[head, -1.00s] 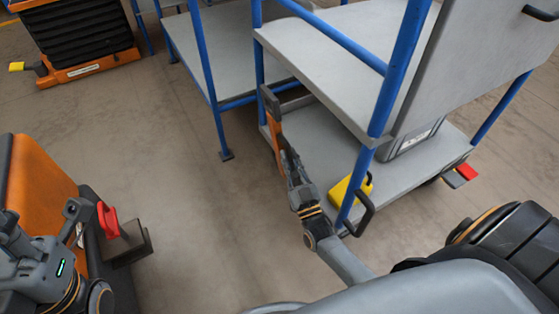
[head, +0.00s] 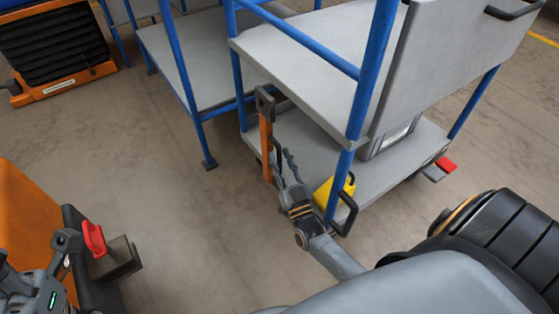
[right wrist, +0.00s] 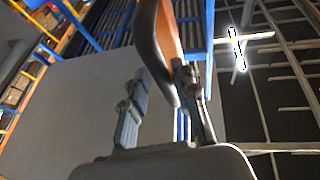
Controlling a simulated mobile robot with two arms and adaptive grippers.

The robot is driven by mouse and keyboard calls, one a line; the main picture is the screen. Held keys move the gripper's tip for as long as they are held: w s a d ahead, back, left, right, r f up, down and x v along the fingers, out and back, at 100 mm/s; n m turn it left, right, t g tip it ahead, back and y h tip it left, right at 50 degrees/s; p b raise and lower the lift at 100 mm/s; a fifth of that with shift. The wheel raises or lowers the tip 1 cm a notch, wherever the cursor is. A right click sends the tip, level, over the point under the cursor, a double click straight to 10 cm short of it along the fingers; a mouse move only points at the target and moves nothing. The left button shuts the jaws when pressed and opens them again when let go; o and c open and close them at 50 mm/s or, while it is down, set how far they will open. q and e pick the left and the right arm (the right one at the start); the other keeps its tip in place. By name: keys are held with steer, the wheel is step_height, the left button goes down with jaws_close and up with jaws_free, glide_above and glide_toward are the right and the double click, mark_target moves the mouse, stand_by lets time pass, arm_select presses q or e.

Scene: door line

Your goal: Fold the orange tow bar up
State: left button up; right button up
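The orange tow bar (head: 266,150) stands nearly upright at the near left corner of the grey and blue trolley, with a dark end piece on top. Its orange length also shows in the right wrist view (right wrist: 169,35), beyond a dark curved part. My right gripper (head: 282,155) is just right of the bar in the head view, its two fingers apart. In the right wrist view the fingers (right wrist: 165,95) are spread, with the dark curved part between them. I cannot tell whether anything touches. My left gripper (head: 66,245) is at the lower left, its fingers unclear.
The trolley's deck (head: 400,150) carries a grey box. A yellow part (head: 330,191) and a black handle (head: 346,215) are close right of my right gripper. A red pedal (head: 93,238) is on an orange unit at left. The floor (head: 180,220) between is clear.

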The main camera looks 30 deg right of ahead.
steer(key=shift+s+a+f, duration=0.1)
steer(key=shift+a, duration=0.05)
steer(key=v, duration=1.1)
steer(key=shift+s+f, duration=0.15)
steer(key=shift+s, duration=0.2)
